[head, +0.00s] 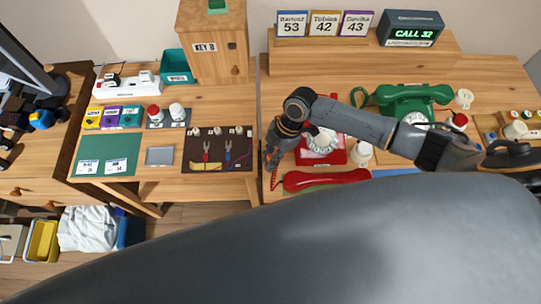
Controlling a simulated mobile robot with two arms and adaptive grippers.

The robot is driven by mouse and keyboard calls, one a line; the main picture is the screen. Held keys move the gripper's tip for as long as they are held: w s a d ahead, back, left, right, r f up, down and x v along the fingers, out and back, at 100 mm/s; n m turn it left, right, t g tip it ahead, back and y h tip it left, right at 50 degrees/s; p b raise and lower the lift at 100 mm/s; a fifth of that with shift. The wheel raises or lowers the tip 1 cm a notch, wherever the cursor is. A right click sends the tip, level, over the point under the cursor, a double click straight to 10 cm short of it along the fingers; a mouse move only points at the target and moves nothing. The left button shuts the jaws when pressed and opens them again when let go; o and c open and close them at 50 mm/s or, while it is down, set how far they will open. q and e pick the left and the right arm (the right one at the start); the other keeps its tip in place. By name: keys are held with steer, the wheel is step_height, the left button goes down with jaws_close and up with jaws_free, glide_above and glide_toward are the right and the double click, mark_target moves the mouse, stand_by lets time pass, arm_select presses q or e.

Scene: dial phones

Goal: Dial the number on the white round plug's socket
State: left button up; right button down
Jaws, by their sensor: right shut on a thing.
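A white power strip (127,86) with plugs lies at the back of the left table; its socket numbers are too small to read. A red dial phone (336,157) with a pale dial (321,143) is partly hidden by my right arm. Its red handset (326,180) appears to lie off the phone, in front of it. A green dial phone (412,98) stands at the back right. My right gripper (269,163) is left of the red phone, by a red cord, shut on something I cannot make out. My left gripper is not in view.
A display (411,28) reads "CALL 32". Name cards (323,23) show 53, 42 and 43. My grey arm hides the foreground.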

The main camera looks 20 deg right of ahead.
steer(key=shift+f+b, duration=0.65)
steer(key=shift+f, duration=0.25)
steer(key=c, duration=1.3)
jaws_free()
steer(key=shift+o, duration=0.2)
steer(key=shift+r, duration=0.1)
steer(key=v, duration=1.2)
